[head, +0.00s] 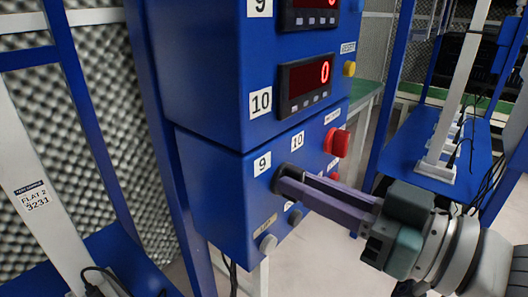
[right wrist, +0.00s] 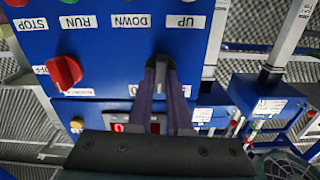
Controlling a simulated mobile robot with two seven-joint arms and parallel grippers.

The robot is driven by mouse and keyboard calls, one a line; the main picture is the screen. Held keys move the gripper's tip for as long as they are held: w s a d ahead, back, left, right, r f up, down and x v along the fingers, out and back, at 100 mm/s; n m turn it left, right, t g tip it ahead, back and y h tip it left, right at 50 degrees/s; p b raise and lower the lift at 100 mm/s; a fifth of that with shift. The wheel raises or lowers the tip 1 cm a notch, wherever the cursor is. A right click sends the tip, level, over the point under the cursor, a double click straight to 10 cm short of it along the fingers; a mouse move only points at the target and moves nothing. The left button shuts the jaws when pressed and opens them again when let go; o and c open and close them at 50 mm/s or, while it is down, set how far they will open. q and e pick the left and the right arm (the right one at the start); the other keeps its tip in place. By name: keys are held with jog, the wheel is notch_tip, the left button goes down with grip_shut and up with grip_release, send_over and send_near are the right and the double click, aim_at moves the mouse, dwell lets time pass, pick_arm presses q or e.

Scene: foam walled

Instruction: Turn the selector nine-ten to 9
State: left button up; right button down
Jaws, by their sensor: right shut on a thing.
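The selector nine-ten (head: 276,178) is a dark knob on the lower blue box, between the labels 9 (head: 262,163) and 10 (head: 297,141). My right gripper (head: 284,182) is at the knob, its purple fingers closed on it from the front right. In the right wrist view, the two fingertips (right wrist: 161,68) sit either side of the dark knob (right wrist: 160,59). My left gripper is in neither view.
A red rotary switch (head: 337,142) sits to the right of the selector on the same panel. Above are red digital displays, one (head: 306,82) reading 0 beside a label 10. Round buttons (head: 268,243) lie below. Blue posts and a blue bench (head: 432,150) stand nearby.

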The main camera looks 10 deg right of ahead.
jog(key=shift+a+n+p, duration=0.1)
jog(key=shift+n+p, duration=0.55)
jog(key=shift+n, duration=2.75)
jog(key=c, duration=0.8)
grip_release()
jog(key=shift+c, duration=0.2)
jog(key=shift+s, duration=0.1)
jog(key=p+v, duration=0.1)
jog(key=v, duration=0.9)
